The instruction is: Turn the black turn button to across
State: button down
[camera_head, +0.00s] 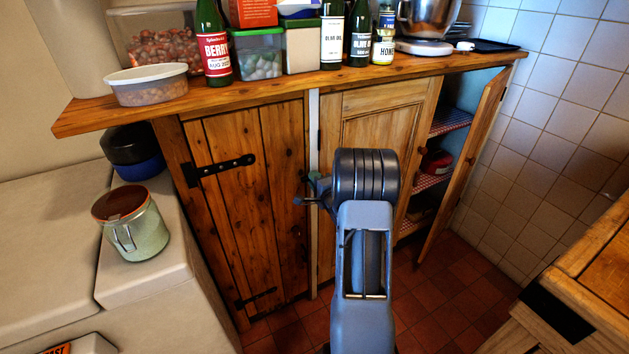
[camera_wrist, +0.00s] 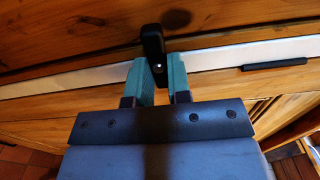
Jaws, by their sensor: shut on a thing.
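The black turn button (camera_wrist: 152,44) is a short dark bar in the wrist view. Its upper end lies on the plank door and its lower end reaches over the pale strip beside the door, roughly square to that strip. My gripper (camera_wrist: 160,63) has teal fingers, one on each side of the button's lower end, and is shut on it. In the head view my gripper (camera_head: 318,184) is at the plank door's right edge, partly behind my wrist. The button cannot be told apart clearly there. The plank door (camera_head: 240,190) is closed.
A wooden counter (camera_head: 290,82) above holds bottles, tubs and a mixer. The right cabinet door (camera_head: 470,150) stands open over shelves. A bench with a green jar (camera_head: 137,232) is at the left. A wooden unit (camera_head: 590,270) stands at the right. Tiled floor lies between.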

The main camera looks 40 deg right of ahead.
jog(key=c, duration=1.1)
grip_release()
jog(key=shift+o, duration=0.2)
jog(key=s+a, duration=0.2)
jog(key=s, duration=1.1)
jog(key=shift+s, duration=0.35)
